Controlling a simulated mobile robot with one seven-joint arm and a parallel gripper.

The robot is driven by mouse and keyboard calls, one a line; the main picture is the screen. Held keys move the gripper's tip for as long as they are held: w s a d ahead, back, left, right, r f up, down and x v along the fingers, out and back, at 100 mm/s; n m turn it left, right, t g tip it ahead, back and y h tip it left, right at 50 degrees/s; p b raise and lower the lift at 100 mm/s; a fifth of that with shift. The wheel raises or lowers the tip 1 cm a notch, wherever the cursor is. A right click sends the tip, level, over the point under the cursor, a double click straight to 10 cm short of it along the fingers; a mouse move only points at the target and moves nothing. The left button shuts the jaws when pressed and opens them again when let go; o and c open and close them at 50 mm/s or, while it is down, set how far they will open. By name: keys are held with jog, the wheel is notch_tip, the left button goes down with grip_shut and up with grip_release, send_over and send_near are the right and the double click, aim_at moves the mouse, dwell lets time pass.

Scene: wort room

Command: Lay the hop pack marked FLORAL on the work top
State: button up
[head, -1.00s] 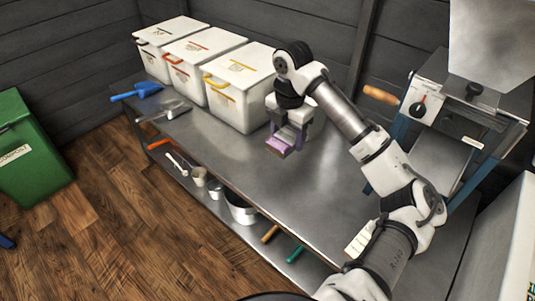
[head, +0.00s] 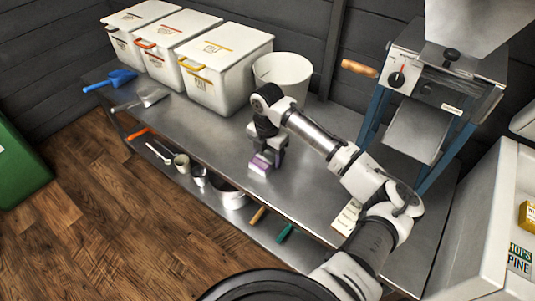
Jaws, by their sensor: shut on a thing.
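My gripper (head: 266,156) is shut on a small purple pack (head: 260,168) with a pale face. It points down over the middle of the steel work top (head: 225,155), in front of the white bins. The pack is low, at or just above the surface; I cannot tell whether it touches. Its marking is too small to read, so I cannot confirm FLORAL. The gripper hides part of the pack.
Three white lidded bins (head: 225,67) and a white bucket (head: 284,75) stand behind. A blue scoop (head: 111,80) lies far left. A mill (head: 440,75) stands right. A white container (head: 480,225) at right holds a yellow pack (head: 527,216). The work top around my gripper is clear.

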aim_at(267, 155)
jog(key=o, duration=1)
notch_tip(267, 155, up, 12)
jog(key=shift+p, duration=0.3)
jog(key=shift+a+r, duration=0.1)
jog(key=shift+a, duration=0.05)
